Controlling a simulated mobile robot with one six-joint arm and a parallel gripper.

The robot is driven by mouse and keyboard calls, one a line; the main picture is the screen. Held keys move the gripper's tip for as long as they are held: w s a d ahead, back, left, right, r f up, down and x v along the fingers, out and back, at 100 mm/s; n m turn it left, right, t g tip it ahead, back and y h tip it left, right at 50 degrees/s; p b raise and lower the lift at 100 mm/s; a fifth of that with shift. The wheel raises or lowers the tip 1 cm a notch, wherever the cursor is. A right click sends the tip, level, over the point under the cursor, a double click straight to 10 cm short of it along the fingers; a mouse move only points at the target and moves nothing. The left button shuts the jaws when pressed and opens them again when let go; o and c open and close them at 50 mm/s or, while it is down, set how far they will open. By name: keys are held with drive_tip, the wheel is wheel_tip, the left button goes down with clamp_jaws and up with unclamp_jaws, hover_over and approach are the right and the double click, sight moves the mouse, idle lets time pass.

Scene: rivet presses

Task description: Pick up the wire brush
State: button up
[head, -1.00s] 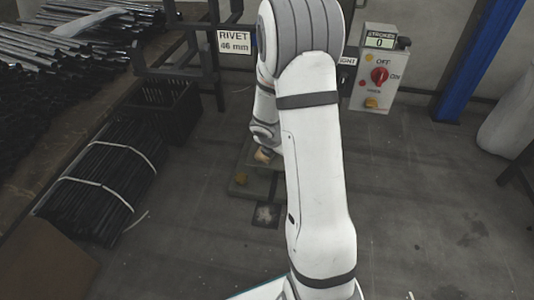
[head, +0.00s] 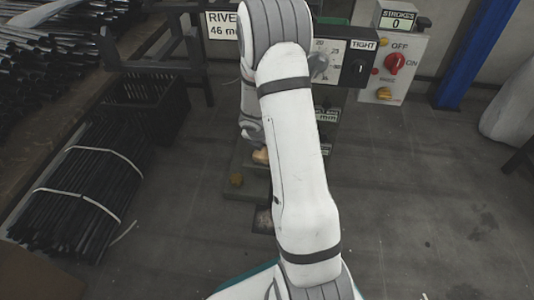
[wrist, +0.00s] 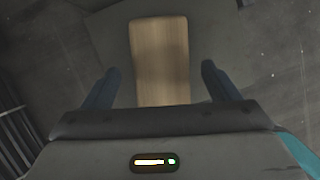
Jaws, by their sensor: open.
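The wire brush (wrist: 160,50) shows in the wrist view as a flat, pale wooden back with rounded far corners; no bristles show. It lies over a grey-green plate, lengthwise between my fingers. My gripper (wrist: 160,72) is open, with one dark finger on each side of the wood and a gap on both sides. The brush's near end is hidden by my gripper body. In the head view a small tan bit of it (head: 261,156) shows beside my wrist; my fingers are hidden there behind my arm.
A dial panel (head: 335,62) and a box with a red switch (head: 395,62) stand behind, to the right. A bundle of dark rods (head: 75,190) and a black crate (head: 150,100) are at left.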

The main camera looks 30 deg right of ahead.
drive_tip(key=shift+b+x, duration=0.45)
drive_tip(key=shift+x, duration=0.8)
drive_tip(key=shift+r, duration=0.1)
drive_tip(key=shift+f, duration=0.25)
drive_tip(key=c, duration=1.2)
drive_tip(key=shift+r, duration=0.15)
